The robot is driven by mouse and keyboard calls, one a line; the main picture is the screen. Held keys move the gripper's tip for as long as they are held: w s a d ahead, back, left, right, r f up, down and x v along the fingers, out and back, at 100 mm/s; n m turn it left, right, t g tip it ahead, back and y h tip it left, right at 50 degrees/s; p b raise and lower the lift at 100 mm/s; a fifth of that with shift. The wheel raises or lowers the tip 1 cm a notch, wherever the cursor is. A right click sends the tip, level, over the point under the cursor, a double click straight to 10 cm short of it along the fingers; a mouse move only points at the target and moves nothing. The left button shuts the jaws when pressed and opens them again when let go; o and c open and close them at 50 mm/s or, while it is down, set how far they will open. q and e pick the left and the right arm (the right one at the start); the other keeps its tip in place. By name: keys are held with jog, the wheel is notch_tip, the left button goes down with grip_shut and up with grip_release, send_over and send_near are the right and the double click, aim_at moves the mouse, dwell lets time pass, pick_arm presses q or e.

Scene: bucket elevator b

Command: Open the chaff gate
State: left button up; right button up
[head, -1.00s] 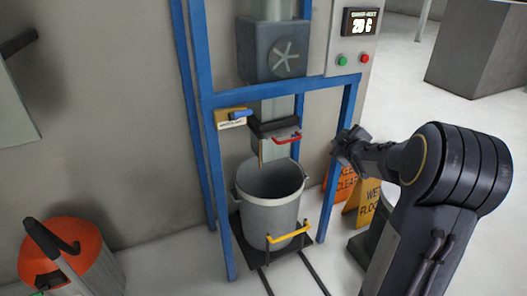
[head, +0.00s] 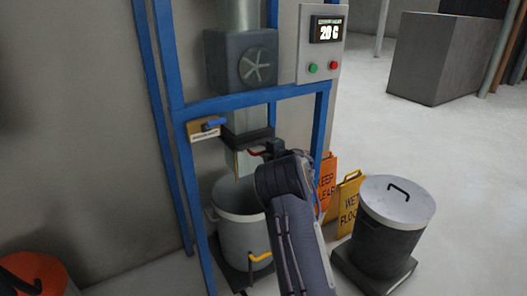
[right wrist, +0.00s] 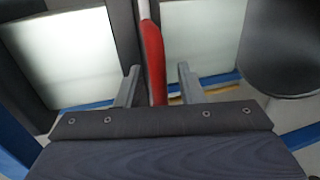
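A chute (head: 247,160) with a dark collar comes down inside the blue frame. A red handle (head: 257,153) sticks out from it, partly hidden by my right arm. In the right wrist view the red handle (right wrist: 152,60) stands between the two fingers of my right gripper (right wrist: 158,85). The fingers are apart, with a visible gap on each side of the handle. In the head view my right gripper (head: 272,148) is small and dark at the handle. A blue lever (head: 214,123) sits on a labelled plate left of the chute; its label is unreadable. My left gripper is out of view.
A grey bucket (head: 238,237) stands under the chute. The blue frame (head: 172,100) surrounds it. A control box (head: 322,45) reads about 20 and has green and red buttons. An orange container (head: 40,270) is lower left.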

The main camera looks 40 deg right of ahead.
jog(key=shift+w, duration=0.25)
jog(key=shift+f, duration=0.15)
grip_shut()
jog(key=shift+s, duration=0.1)
